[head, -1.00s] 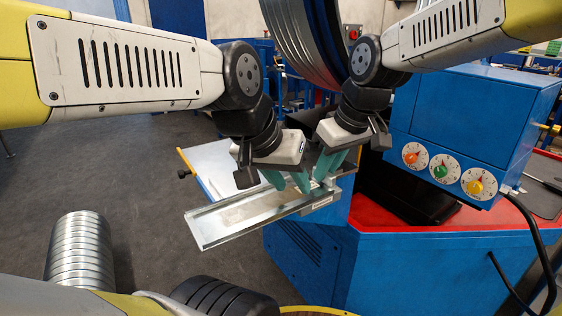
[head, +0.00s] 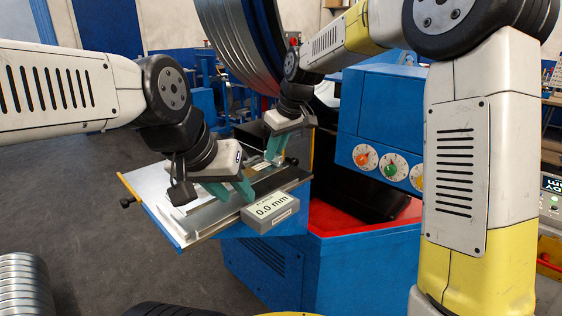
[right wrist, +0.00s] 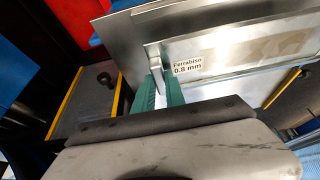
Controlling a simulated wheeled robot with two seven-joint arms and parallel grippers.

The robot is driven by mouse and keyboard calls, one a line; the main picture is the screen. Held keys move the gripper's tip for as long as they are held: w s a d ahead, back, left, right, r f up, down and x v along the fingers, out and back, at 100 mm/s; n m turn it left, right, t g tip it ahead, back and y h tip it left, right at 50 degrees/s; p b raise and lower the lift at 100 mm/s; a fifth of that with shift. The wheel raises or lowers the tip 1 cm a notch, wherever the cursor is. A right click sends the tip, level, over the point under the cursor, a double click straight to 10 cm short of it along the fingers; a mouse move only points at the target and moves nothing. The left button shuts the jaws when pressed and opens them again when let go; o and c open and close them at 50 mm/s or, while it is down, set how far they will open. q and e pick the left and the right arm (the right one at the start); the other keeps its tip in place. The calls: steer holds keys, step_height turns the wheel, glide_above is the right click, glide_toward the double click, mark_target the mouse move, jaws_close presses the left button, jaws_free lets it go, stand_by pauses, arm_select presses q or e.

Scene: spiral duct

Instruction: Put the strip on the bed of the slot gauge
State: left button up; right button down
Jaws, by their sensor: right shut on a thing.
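A flat silver metal piece, which looks like the strip (right wrist: 235,50), carries a "0.8 mm" label and a tan patch in the right wrist view. My right gripper (right wrist: 160,92) is shut on a grey upright tab at its labelled end. In the head view my right gripper (head: 273,150) is at the far side of the slot gauge, by a small white label. The slot gauge (head: 270,213) has a grey box reading 0.0 mm. My left gripper (head: 243,189) is just behind that box, over the metal; its fingertip gap is unclear. Whether the strip touches the bed is hidden.
A pale bench plate (head: 150,183) with a black knob is under the gauge. A blue control box (head: 385,120) with coloured dials stands to the right, above a red-topped blue machine (head: 275,255). A large ribbed duct (head: 240,40) is behind. Grey floor is open at left.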

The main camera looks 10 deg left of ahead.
steer(key=shift+w, duration=0.2)
steer(key=shift+f, duration=1.75)
steer(key=c, duration=1.4)
jaws_free()
steer(key=shift+f, duration=0.1)
